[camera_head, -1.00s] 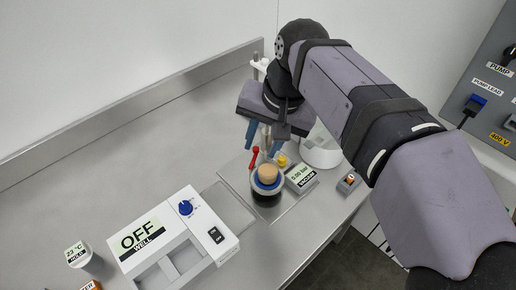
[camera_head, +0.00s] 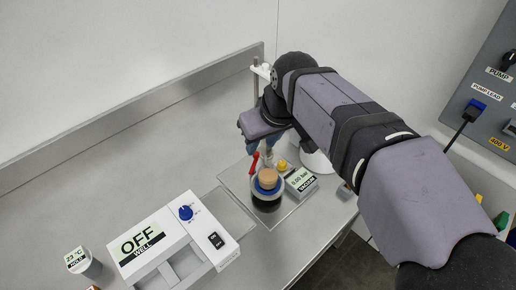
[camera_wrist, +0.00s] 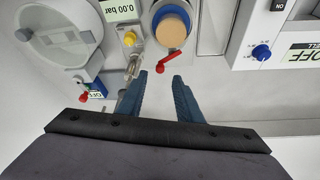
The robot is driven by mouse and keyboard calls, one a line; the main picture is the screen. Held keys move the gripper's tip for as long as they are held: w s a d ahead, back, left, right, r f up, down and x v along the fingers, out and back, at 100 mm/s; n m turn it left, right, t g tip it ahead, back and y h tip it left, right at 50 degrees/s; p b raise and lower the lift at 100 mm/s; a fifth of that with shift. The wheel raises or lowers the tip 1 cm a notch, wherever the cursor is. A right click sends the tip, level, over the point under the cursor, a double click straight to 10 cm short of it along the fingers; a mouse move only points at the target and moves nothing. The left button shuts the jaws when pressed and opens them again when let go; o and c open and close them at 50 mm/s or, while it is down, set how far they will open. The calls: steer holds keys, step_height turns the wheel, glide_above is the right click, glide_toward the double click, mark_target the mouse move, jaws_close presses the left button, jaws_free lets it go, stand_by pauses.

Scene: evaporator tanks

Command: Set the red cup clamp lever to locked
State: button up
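The red cup clamp lever (camera_head: 254,162) stands beside the cup, tilted up and slightly left in the head view. In the wrist view the red lever (camera_wrist: 160,67) sits just beyond my fingertips, near the gap between them. The cup (camera_head: 267,190) has a tan stopper and a blue collar; its stopper also shows in the wrist view (camera_wrist: 172,31). My gripper (camera_wrist: 160,78) is open, its two blue fingers apart with nothing between them. In the head view my wrist hides most of the fingers. Contact between fingers and lever cannot be made out.
A vacuum gauge (camera_head: 300,181) reading 0.00 bar and a yellow knob (camera_head: 282,165) stand close to the cup. A white heater box (camera_head: 170,240) marked OFF, WELL is at the left. A white round vessel (camera_wrist: 55,35) shows in the wrist view.

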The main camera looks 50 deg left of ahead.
mark_target(256, 154)
steer(key=shift+p+x, duration=0.3)
steer(key=shift+x, duration=2.25)
jaws_close()
